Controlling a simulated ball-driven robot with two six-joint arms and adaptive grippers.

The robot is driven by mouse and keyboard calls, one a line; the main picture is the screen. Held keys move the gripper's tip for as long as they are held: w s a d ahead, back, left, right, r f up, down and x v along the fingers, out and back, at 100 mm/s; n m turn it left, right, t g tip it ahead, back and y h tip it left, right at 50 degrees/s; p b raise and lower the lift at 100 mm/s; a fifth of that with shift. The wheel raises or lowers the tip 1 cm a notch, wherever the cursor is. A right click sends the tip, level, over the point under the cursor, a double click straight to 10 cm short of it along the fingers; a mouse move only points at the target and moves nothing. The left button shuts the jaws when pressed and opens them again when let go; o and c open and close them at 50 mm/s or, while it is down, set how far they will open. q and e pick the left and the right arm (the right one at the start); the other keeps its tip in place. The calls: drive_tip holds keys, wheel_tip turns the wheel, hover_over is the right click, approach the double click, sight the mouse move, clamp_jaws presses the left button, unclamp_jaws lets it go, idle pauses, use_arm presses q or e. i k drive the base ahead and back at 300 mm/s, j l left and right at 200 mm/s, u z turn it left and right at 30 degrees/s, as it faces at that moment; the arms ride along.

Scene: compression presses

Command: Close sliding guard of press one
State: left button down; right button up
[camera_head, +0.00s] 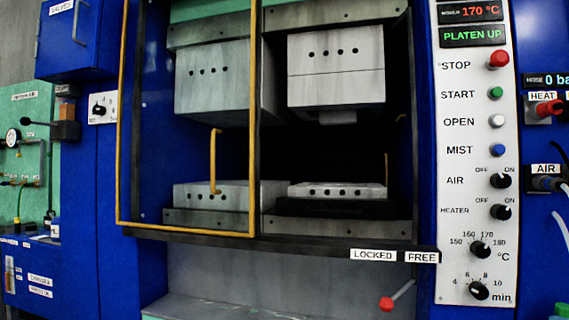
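The press's sliding guard (254,130) is a yellow-edged, see-through frame. It stands over the left half of the press opening, and its top runs out of view. A yellow upright bar (213,160) shows inside the frame; I cannot tell whether it is fixed to the guard. The right half of the opening is uncovered, showing an upper block (336,85) and a lower block (338,190) with a dark gap between. A lever with a red knob (387,304) sits below the "LOCKED" and "FREE" labels (394,255). Neither of my grippers is in view.
A white control panel (476,130) stands right of the opening; its display (472,35) reads "PLATEN UP", with 170 °C above. A dark rail (300,243) runs under the opening. Hose fittings (548,108) are at far right, and a blue cabinet (70,38) is at upper left.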

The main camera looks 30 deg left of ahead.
sight(251, 234)
drive_tip(key=u, duration=1.6)
